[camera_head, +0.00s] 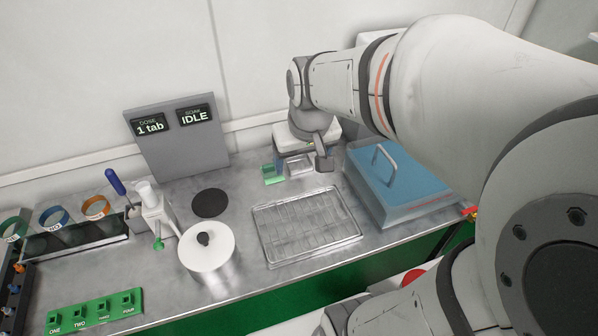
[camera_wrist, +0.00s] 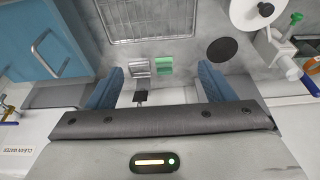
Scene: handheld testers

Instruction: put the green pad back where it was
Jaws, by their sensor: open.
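The green pad (camera_head: 273,179) is a small light-and-dark green piece on the steel bench, close beside a small silver block (camera_head: 299,166). In the wrist view the green pad (camera_wrist: 164,66) lies just right of the silver block (camera_wrist: 139,67), and both show between the blue fingers. My gripper (camera_wrist: 162,72) is open and empty, with its fingers on either side of the pad and block and apart from them. In the head view my wrist is above and behind the pad; the fingers are hard to make out there. I cannot tell how high the fingers are.
A clear ribbed tray (camera_head: 307,228) lies in front of the pad. A lidded blue box (camera_head: 395,185) stands right of it. A black disc (camera_head: 210,203), a white-lidded pot (camera_head: 207,247) and a grey display panel (camera_head: 178,140) are to the left. Bare bench surrounds the disc.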

